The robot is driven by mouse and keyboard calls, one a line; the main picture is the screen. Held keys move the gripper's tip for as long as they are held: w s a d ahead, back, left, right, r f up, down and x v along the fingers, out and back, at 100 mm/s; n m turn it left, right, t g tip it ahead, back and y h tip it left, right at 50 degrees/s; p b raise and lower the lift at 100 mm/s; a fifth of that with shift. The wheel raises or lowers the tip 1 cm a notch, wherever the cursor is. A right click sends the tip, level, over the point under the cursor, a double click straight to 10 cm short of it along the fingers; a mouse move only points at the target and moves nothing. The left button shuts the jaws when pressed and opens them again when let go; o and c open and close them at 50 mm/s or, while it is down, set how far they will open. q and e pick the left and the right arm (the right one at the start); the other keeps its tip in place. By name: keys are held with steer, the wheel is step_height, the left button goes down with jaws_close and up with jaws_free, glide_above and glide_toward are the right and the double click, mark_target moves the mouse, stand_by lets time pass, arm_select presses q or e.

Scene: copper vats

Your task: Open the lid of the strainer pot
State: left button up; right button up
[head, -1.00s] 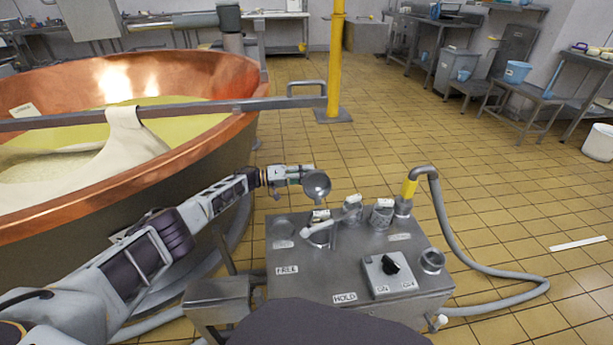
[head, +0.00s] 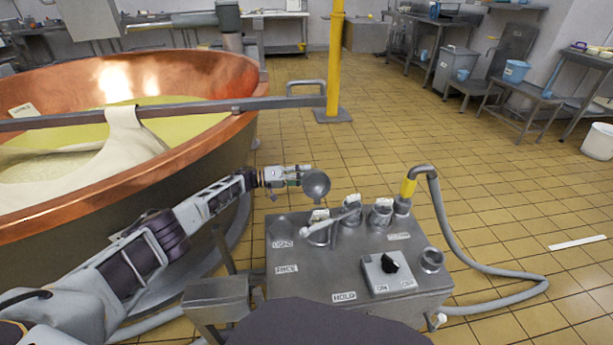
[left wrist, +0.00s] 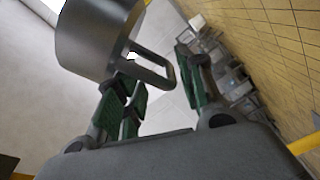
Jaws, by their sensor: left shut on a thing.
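My left gripper (head: 300,178) is shut on a round metal piece (head: 316,185) and holds it in the air above the left back corner of a steel box. In the left wrist view this metal piece (left wrist: 95,35) looks like a short cylinder with a loop handle, and the handle lies between the green-padded fingers (left wrist: 155,95). I cannot tell whether it is a lid or a whole small pot. My right gripper is not in view.
The steel box (head: 325,270) carries several round fittings, a pale lever (head: 332,224), a black knob (head: 390,262) and a hose (head: 475,265). A copper vat (head: 190,155) with a rail (head: 200,109) across it stands left. A yellow post (head: 335,60) stands behind. The tiled floor at right is mostly clear.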

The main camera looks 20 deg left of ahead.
arm_select(q)
steer(key=v, duration=0.7)
steer(key=shift+w+d, duration=0.1)
steer(key=shift+w, duration=0.05)
stand_by(0.3)
steer(key=shift+f, duration=0.1)
